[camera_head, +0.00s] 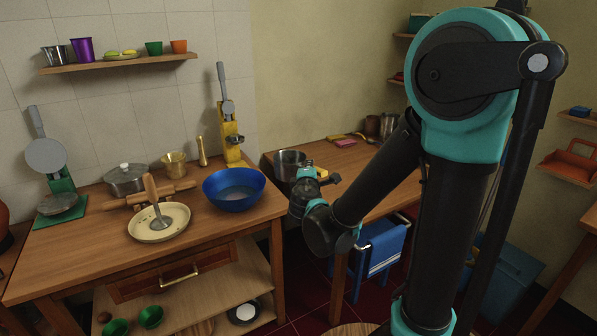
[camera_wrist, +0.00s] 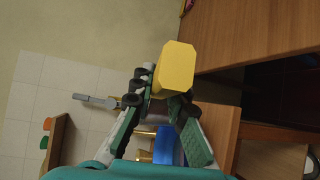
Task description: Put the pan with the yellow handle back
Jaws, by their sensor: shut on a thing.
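My gripper (camera_head: 308,176) is shut on a yellow, block-shaped handle (camera_wrist: 178,68) in the wrist view. The handle sticks out past the fingertips (camera_wrist: 162,92), and no pan body is visible there. In the head view, a small yellow part (camera_head: 322,172) shows at my gripper. A grey metal pan or pot (camera_head: 289,161) appears just behind and left of my gripper, over the near-left corner of the right table. My wrist partly hides it, and I cannot tell whether it is joined to the yellow handle.
The left table holds a blue bowl (camera_head: 234,189), a cream pan (camera_head: 158,230), a lidded pot (camera_head: 126,179) and a yellow press (camera_head: 232,146). The right table (camera_head: 345,158) has bare room behind my gripper.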

